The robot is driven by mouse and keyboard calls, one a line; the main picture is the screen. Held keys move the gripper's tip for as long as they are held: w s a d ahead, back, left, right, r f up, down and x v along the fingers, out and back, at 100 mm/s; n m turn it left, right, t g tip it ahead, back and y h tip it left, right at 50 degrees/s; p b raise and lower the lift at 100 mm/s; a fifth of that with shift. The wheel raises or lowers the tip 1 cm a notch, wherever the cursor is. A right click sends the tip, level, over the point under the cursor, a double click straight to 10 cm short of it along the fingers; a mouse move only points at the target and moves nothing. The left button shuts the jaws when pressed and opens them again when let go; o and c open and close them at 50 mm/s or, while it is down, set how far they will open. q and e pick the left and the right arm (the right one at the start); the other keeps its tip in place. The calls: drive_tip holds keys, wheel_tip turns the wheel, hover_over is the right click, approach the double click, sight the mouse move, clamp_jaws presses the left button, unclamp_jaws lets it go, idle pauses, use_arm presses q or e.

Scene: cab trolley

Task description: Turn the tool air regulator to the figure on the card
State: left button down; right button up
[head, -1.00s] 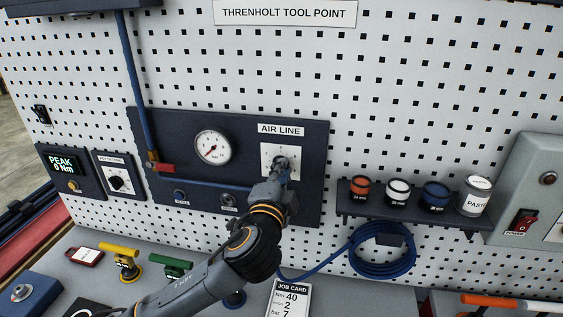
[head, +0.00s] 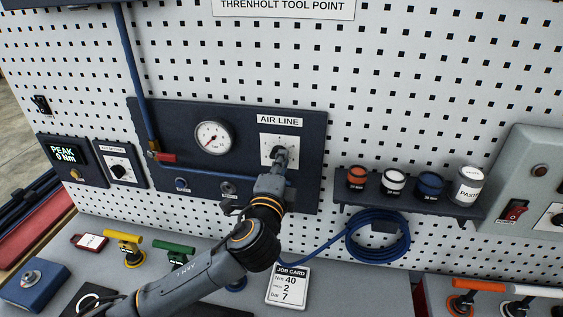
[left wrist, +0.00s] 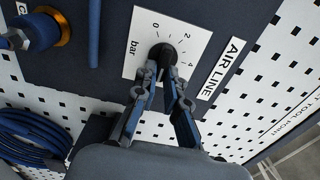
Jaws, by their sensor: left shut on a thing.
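The air regulator is a black knob (left wrist: 163,53) on a white scale plate (head: 268,145) marked in bar, under the AIR LINE label. My left gripper (left wrist: 165,75) has its fingertips at the knob from both sides and is shut on it. In the head view the left gripper (head: 279,160) hides part of the knob. The round pressure gauge (head: 213,139) is to the left on the same dark panel, with a red needle whose exact reading is too small to tell. The job card (head: 288,287) on the bench reads Nm 40, 2, and bar 7. My right gripper is not in view.
A red-handled valve (head: 163,156) sits on the blue pipe left of the gauge. A coiled blue hose (head: 377,236) hangs right of the panel, below a shelf (head: 405,208) of small pots. Yellow- and green-handled tools stand on the bench at left.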

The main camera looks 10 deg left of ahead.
use_arm(q)
drive_tip(key=c, duration=1.4)
unclamp_jaws()
drive_tip(key=s, duration=1.2)
